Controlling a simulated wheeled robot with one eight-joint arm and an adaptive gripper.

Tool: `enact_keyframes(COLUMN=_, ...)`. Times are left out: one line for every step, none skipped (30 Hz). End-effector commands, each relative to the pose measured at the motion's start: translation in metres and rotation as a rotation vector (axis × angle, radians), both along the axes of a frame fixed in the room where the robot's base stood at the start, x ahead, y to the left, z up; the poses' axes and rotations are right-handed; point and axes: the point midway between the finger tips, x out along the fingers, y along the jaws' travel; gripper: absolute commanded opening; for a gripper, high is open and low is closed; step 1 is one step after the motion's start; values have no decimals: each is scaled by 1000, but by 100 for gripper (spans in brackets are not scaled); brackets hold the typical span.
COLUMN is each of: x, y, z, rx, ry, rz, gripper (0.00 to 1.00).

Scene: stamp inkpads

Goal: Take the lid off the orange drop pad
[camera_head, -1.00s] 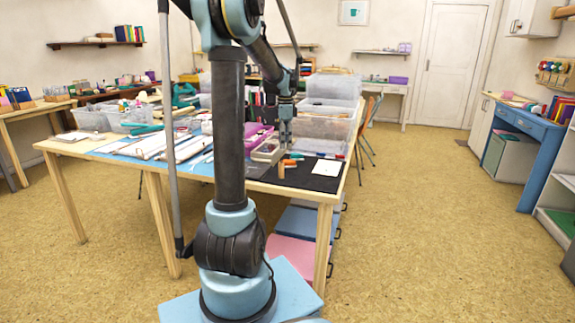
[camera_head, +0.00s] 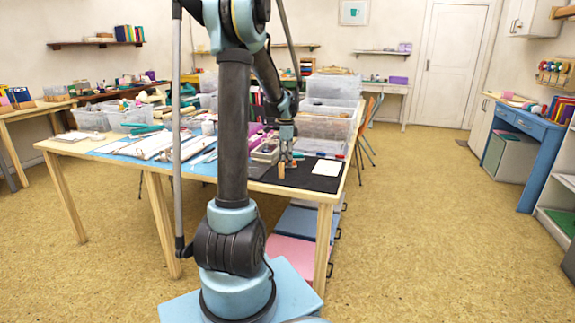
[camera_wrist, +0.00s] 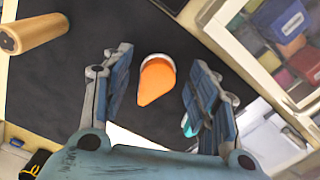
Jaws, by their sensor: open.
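The orange drop pad (camera_wrist: 157,82) lies on the black mat (camera_wrist: 60,95) in the wrist view, its pointed end toward my gripper. A whitish band shows at its rounded far end; I cannot tell where lid and base meet. My gripper (camera_wrist: 150,88) is open, with one finger on each side of the pad and a gap to both. In the head view my gripper (camera_head: 287,160) is low over the mat, and it hides the pad there.
A wooden cylinder (camera_wrist: 35,33) stands on the mat, also seen in the head view (camera_head: 281,170). A box of small coloured inkpads (camera_wrist: 285,45) is at the right. A white card (camera_head: 327,167) lies on the mat. A small teal thing (camera_wrist: 188,126) is beside the right finger.

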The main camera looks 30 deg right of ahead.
Motion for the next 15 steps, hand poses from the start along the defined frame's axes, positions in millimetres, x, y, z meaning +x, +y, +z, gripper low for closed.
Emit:
enact_keyframes(x=0, y=0, z=0, rx=0, ry=0, rz=0, gripper=54)
enact_keyframes(x=0, y=0, z=0, rx=0, ry=0, rz=0, gripper=54)
enact_keyframes(x=0, y=0, z=0, rx=0, ry=0, rz=0, gripper=47)
enact_keyframes(x=0, y=0, z=0, rx=0, ry=0, rz=0, gripper=43)
enact_keyframes(x=0, y=0, z=0, rx=0, ry=0, rz=0, gripper=40)
enact_keyframes(x=0, y=0, z=0, rx=0, ry=0, rz=0, gripper=35)
enact_keyframes(x=0, y=0, z=0, rx=0, ry=0, rz=0, gripper=31)
enact_keyframes(x=0, y=0, z=0, rx=0, ry=0, rz=0, gripper=27)
enact_keyframes(x=0, y=0, z=0, rx=0, ry=0, rz=0, gripper=22)
enact_keyframes(x=0, y=0, z=0, rx=0, ry=0, rz=0, gripper=22)
enact_keyframes(x=0, y=0, z=0, rx=0, ry=0, rz=0, gripper=22)
enact_keyframes(x=0, y=0, z=0, rx=0, ry=0, rz=0, gripper=22)
enact_keyframes(x=0, y=0, z=0, rx=0, ry=0, rz=0, gripper=22)
enact_keyframes(x=0, y=0, z=0, rx=0, ry=0, rz=0, gripper=22)
enact_keyframes(x=0, y=0, z=0, rx=0, ry=0, rz=0, gripper=22)
